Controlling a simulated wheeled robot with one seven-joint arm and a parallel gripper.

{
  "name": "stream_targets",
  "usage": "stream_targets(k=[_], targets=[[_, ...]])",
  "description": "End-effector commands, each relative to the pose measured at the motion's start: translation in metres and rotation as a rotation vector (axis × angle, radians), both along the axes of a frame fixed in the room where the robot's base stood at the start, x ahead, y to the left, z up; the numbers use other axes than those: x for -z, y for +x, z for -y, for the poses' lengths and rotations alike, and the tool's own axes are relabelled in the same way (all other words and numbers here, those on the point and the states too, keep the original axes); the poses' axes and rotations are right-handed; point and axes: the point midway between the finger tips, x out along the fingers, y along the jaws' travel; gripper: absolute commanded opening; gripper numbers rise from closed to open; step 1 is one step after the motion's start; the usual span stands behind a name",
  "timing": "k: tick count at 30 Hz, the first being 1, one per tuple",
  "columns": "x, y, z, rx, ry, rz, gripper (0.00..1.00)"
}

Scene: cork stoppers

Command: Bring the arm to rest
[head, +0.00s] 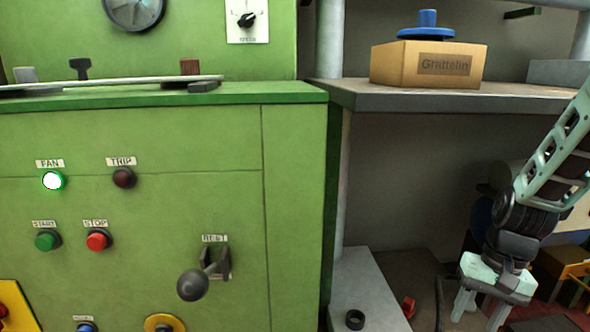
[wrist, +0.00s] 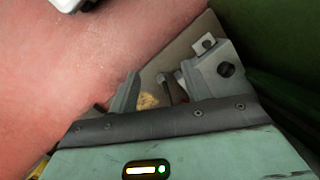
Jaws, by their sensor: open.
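My gripper (head: 482,308) hangs at the lower right of the head view, fingers pointing down and apart, with nothing held between them. My arm (head: 555,160) comes down to it from the right edge. In the wrist view my gripper (wrist: 168,88) is also open. Between and beyond its fingers are a brownish surface, a small dark upright piece and a yellowish patch, too unclear to name. No cork stopper can be made out.
A green machine (head: 190,130) with buttons and a ball-ended lever (head: 193,285) fills the left. A shelf (head: 450,95) holds a cardboard box (head: 410,65) with a blue wheel-like piece (head: 428,22) on it. A grey ledge (head: 365,285) bears a black ring (head: 355,320).

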Motion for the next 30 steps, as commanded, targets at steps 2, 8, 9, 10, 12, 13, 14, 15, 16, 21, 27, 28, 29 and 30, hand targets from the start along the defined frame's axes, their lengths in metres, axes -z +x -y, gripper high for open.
stream_targets(k=[2, 8, 9, 10, 12, 13, 14, 15, 16, 21, 27, 28, 29, 30], targets=[[-0.020, -0.007, -0.008, -0.109, -0.064, 0.089, 0.48], [-0.053, -0.022, -0.023, -0.330, -0.176, 0.274, 0.48], [-0.059, -0.024, -0.026, -0.369, -0.194, 0.310, 0.48], [-0.063, -0.027, -0.028, -0.399, -0.206, 0.336, 0.48], [-0.081, -0.031, -0.044, -0.476, -0.210, 0.368, 0.48], [-0.089, -0.035, -0.059, -0.514, -0.195, 0.357, 0.48], [-0.096, -0.039, -0.071, -0.548, -0.183, 0.349, 0.48], [-0.104, -0.046, -0.087, -0.595, -0.169, 0.339, 0.48], [-0.110, -0.051, -0.099, -0.632, -0.159, 0.332, 0.48], [-0.144, -0.091, -0.157, -0.832, -0.112, 0.287, 0.48], [-0.183, -0.150, -0.206, -1.067, -0.078, 0.230, 0.48], [-0.189, -0.159, -0.212, -1.101, -0.074, 0.220, 0.48], [-0.195, -0.167, -0.216, -1.130, -0.073, 0.212, 0.48], [-0.202, -0.162, -0.213, -1.109, -0.073, 0.212, 0.48]])
